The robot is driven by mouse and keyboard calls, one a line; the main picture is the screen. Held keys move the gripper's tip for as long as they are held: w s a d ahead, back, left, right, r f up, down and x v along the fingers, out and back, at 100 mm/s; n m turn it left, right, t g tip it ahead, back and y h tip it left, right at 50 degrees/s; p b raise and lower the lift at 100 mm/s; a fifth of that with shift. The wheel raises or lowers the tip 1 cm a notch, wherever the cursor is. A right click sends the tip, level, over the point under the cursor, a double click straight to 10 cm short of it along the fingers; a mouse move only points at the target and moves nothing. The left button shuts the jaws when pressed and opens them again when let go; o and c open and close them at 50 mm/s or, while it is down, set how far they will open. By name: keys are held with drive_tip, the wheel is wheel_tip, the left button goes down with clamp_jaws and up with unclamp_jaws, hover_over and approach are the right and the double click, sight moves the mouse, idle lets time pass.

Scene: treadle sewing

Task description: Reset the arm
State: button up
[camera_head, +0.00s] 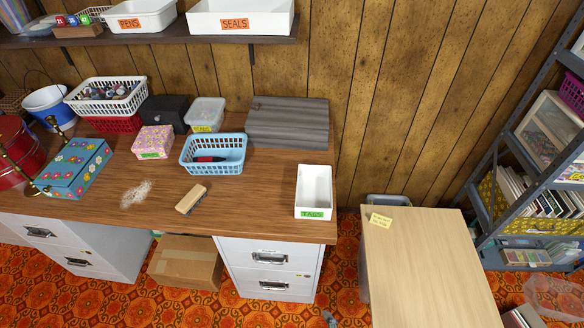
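My gripper does not show clearly in the head view, and no fingertips can be made out. A small grey piece (329,318) pokes in at the bottom edge near the middle, and I cannot tell what it is. The wooden desk (255,195) stands at left and centre with nothing of mine over it.
The desk holds a blue basket (230,143), a wooden brush (190,199), pale powder (136,193), a white TAGS bin (313,190), a grey striped box (287,122) and several other containers. A pale table (425,270) stands right, before a metal shelf (497,160). Orange patterned floor (340,275) shows between desk and table.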

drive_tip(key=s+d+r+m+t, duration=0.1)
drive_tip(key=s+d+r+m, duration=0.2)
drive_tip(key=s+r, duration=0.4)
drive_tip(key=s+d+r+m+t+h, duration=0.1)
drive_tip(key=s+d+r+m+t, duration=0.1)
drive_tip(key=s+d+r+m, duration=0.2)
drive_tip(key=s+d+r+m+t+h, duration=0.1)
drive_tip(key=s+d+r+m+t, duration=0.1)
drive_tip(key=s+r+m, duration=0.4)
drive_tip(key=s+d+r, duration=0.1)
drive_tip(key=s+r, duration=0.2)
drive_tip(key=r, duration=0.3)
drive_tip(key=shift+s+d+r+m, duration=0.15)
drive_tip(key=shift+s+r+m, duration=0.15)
